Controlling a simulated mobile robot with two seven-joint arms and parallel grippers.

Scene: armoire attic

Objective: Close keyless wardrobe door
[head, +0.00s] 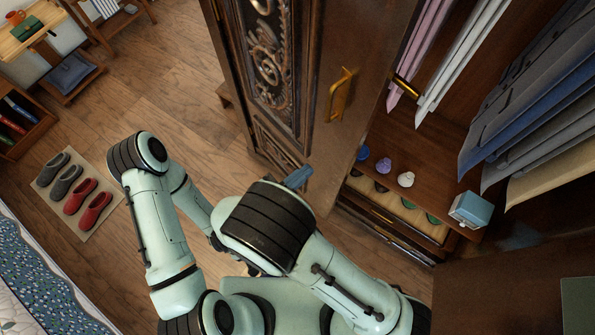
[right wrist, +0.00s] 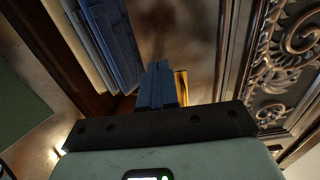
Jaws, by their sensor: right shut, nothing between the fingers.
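The wooden wardrobe door (head: 330,50) stands open, with the wardrobe's inside showing to its right. A gold handle (head: 340,95) sits on its brown face, and carved dark panelling (head: 270,55) adjoins it on the left. My right gripper (head: 298,177) is shut and empty, below the handle in the head view, near the door's lower part. In the right wrist view its blue fingers (right wrist: 158,83) are together, with part of the gold handle (right wrist: 182,86) showing just behind them. Whether the fingers touch the door I cannot tell. My left gripper is hidden behind my arms.
Hanging clothes (head: 535,100), small rolled items (head: 384,166) and a light blue box (head: 469,210) are inside the wardrobe. Slippers lie on a mat (head: 95,222) at the left. A bed (head: 45,285) edges the lower left. Bare floor (head: 165,90) lies left of the door.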

